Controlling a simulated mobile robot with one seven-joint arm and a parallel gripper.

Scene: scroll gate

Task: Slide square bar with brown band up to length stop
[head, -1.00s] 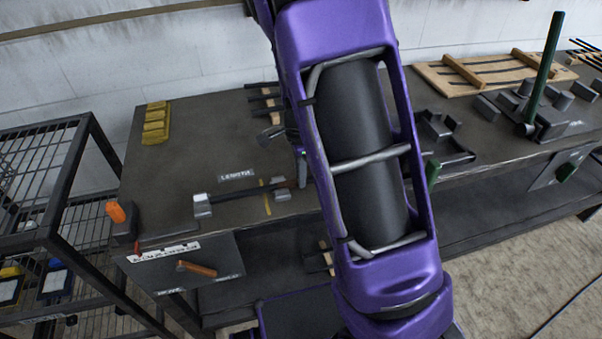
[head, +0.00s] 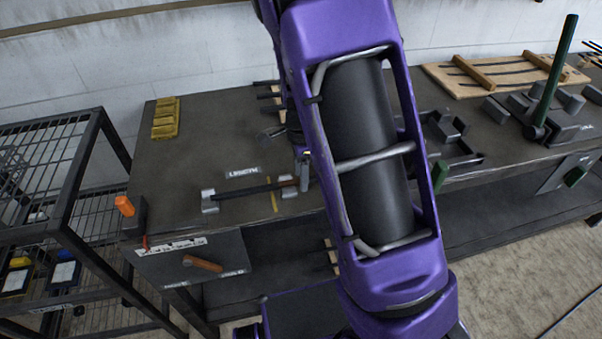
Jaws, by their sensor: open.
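A dark bar (head: 250,189) lies across two grey support blocks, a left one (head: 209,202) and a right one (head: 288,188), on the bench. A brownish section shows near its right end. A "LENGTH" label (head: 243,171) lies just behind it, and a yellow line (head: 274,201) marks the bench by the right block. A dark block with an orange handle (head: 125,206) stands at the bench's left edge, apart from the bar's left end; I cannot tell if it is the length stop. My gripper (head: 304,180) is open at the bar's right end, largely hidden by my purple arm; contact is unclear.
Yellow blocks (head: 165,118) sit at the back left. A wire rack (head: 55,190) stands left of the bench (head: 195,150). Fixtures with a tall green lever (head: 560,70) and a wooden board (head: 500,76) are at the right. Bench between yellow blocks and bar is clear.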

